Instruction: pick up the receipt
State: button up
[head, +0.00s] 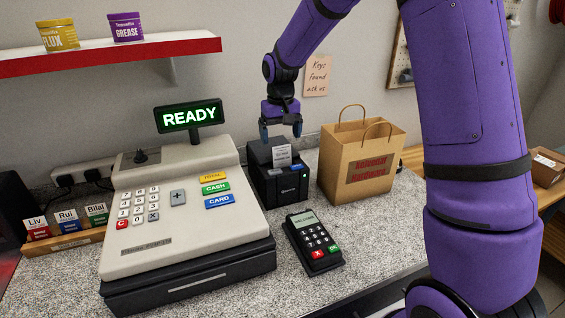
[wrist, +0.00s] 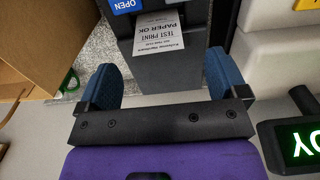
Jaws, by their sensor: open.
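The receipt (head: 282,156) is a small white printed slip standing out of the black receipt printer (head: 292,187) on the counter. In the wrist view the receipt (wrist: 161,38) shows near the top with "TEST PRINT PAPER OK" on it, upside down, against the printer's dark body. My gripper (head: 281,130) is above the printer, its fingers pointing down over the receipt. In the wrist view my gripper's two blue fingers (wrist: 160,80) are wide apart with nothing between them. The receipt lies ahead of the fingertips, in line with the gap, apart from both.
A cash register (head: 180,215) stands left of the printer, with its lit READY display (head: 190,115) close by. A brown paper bag (head: 343,182) stands just right of the printer. A card terminal (head: 313,242) lies in front. A red-edged shelf (head: 120,52) hangs at upper left.

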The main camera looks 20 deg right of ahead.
aim_at(282, 147)
jog(key=shift+d+f, duration=0.1)
jog(key=shift+f, duration=2.3)
jog(key=c, duration=1)
